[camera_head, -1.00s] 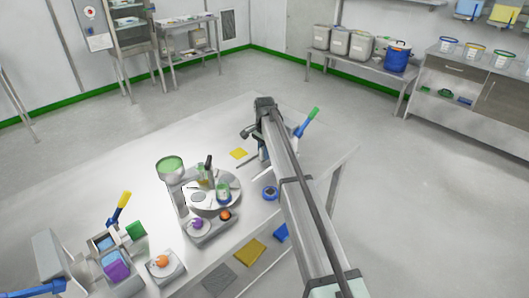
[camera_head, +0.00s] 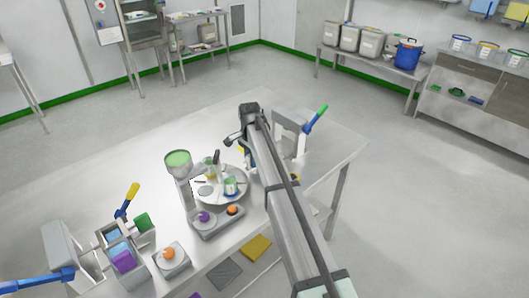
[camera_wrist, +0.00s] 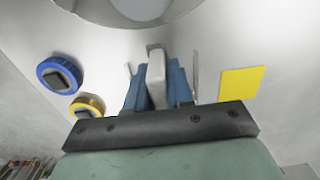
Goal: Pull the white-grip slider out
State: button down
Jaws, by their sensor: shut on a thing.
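In the wrist view, my gripper (camera_wrist: 157,84) has its two blue fingers on either side of an upright white grip (camera_wrist: 155,72), shut on it. A small grey piece shows just beyond the grip, near a large pale rounded body at the top of the picture. Thin metal strips stand to the left and right of the fingers. In the head view, my gripper (camera_head: 236,140) is over the table, between the round turntable and a grey press. The slider itself cannot be made out there, behind my arm.
In the wrist view, a blue ring (camera_wrist: 60,75) and a yellow ring (camera_wrist: 87,106) lie left, a yellow square (camera_wrist: 241,84) right. In the head view, the turntable (camera_head: 205,190) with small containers is near my gripper; the green-handled press (camera_head: 290,132) stands right.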

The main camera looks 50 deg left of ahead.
jog(key=shift+s, duration=0.9)
jog(key=c, duration=1.1)
grip_release()
jog(key=shift+r, duration=0.55)
notch_tip(320, 180, up, 13)
jog(key=shift+f, duration=0.15)
